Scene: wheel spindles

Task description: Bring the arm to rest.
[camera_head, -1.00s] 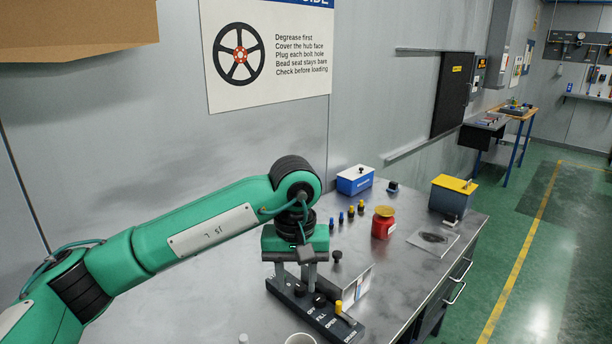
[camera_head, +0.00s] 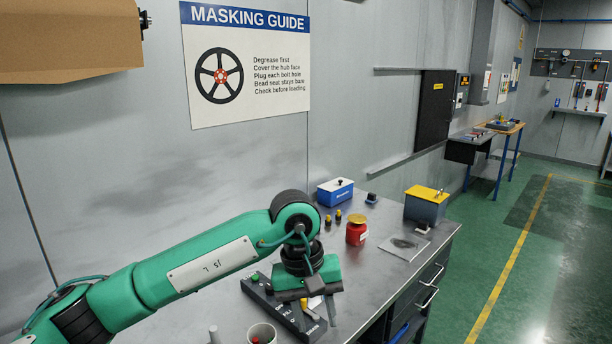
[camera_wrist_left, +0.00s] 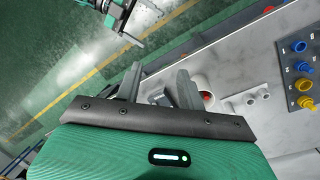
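My left gripper (camera_head: 318,302) is raised over the front of the metal bench and tilted, beside the dark labelled block (camera_head: 285,308). In the left wrist view its two fingers (camera_wrist_left: 158,86) stand apart with nothing between them.
A white cup (camera_head: 262,332) with red and green bits stands at the front of the bench. Further back are a red jar (camera_head: 356,232), a blue box (camera_head: 335,192), a yellow-topped box (camera_head: 425,206) and a grey plate (camera_head: 404,246). The floor at the right is clear.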

